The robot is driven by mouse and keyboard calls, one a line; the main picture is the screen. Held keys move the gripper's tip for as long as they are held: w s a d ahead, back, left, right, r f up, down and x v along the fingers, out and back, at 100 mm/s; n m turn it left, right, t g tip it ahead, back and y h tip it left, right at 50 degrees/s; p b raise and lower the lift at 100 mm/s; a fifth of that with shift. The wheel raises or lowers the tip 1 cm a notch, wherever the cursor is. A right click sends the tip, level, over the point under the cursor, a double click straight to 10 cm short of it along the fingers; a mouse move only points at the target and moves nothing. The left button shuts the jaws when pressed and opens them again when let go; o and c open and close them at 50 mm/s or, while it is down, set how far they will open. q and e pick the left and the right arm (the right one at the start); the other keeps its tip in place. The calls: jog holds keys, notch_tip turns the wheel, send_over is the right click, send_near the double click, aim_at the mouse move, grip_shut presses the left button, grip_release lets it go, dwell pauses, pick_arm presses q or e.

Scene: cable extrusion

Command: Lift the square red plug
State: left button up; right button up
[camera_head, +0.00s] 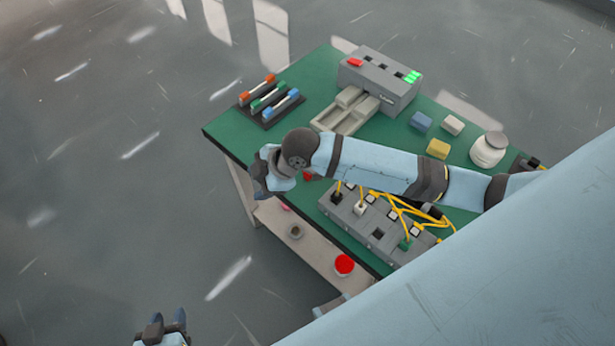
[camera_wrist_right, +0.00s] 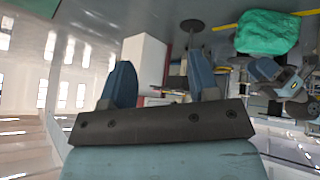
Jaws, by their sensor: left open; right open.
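A small red piece (camera_head: 308,176) shows at the left end of the grey socket panel (camera_head: 379,234), just below my right forearm. It is partly hidden, and I cannot tell whether it is the square red plug. Yellow cables with black, white and green plugs run over the panel. My right gripper (camera_head: 261,190) hangs at the green table's near left edge, left of the red piece. In the right wrist view its fingers (camera_wrist_right: 160,88) are apart with nothing between them. My left gripper (camera_head: 167,322) is open and empty at the bottom, over the floor away from the table.
A grey box (camera_head: 380,82) with a red block and green lights stands at the back, beside a beige tray (camera_head: 345,112). A rack (camera_head: 270,101) has coloured bars. Blue, white and yellow blocks and a white jar (camera_head: 488,150) stand right. A red round item (camera_head: 344,264) sits on the lower shelf.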

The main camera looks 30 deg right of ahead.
jog(key=w+d+n+g+h+b, duration=0.2)
jog(key=w+d+n+h+b, duration=0.1)
jog(key=d, duration=0.3)
jog(key=r+n+g+h+b, duration=0.2)
jog(key=n+h+b, duration=0.1)
send_over(308, 174)
jog(key=w, duration=0.2)
jog(key=f, duration=0.7)
jog(key=shift+d+f+b, duration=0.2)
jog(key=shift+d+b, duration=0.1)
jog(key=shift+b, duration=0.1)
jog(key=f, duration=0.4)
jog(key=s+f, duration=0.1)
jog(key=shift+f+b, duration=0.3)
jog(key=shift+f, duration=0.1)
jog(key=c, duration=0.8)
jog(key=shift+c, duration=1)
